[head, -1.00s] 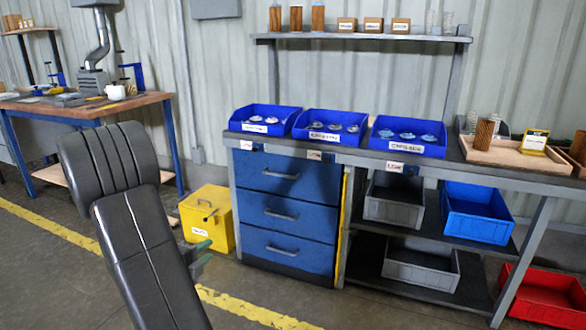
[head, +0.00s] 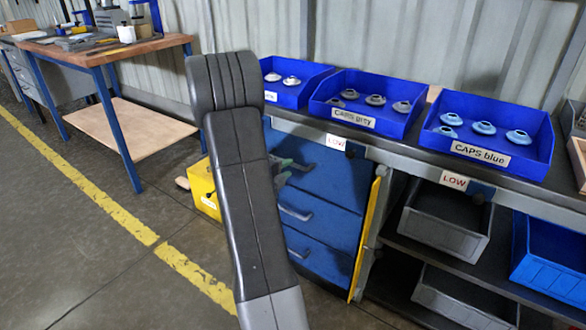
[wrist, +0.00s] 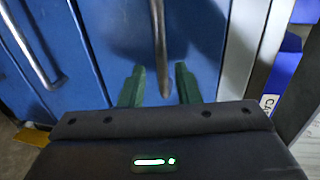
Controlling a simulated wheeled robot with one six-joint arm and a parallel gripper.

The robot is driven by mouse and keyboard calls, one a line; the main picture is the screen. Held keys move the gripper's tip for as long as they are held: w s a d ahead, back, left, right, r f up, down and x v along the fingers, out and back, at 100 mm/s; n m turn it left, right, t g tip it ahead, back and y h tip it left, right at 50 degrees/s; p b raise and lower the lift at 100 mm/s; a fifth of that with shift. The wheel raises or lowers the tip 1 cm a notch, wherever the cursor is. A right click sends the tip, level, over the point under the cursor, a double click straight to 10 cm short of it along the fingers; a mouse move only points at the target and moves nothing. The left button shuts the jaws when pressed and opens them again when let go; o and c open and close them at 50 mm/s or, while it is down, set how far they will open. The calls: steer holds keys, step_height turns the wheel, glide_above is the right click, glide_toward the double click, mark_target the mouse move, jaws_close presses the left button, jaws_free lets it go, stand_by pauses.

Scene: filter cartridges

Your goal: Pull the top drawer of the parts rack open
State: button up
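The parts rack is a blue drawer unit with several drawers under the bench. Its top drawer (head: 335,179) looks closed, its front level with the drawers below. The grey bar handle of the top drawer (wrist: 158,40) runs up and down in the wrist view. My gripper (wrist: 160,68) has two green fingers, spread apart, one on each side of the lower end of this handle. Neither finger visibly presses on the bar. In the head view my gripper (head: 282,171) is partly hidden behind my arm, in front of the top drawer's left part.
A lower drawer's handle (wrist: 30,45) is at left in the wrist view. Blue cap bins, including CAPS grey (head: 366,105) and CAPS blue (head: 490,130), stand on the bench above. A yellow box (head: 205,188) is left of the rack. Floor in front is clear.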

mark_target(292, 165)
steer(key=shift+x, duration=2.2)
steer(key=shift+r, duration=0.1)
jaws_close()
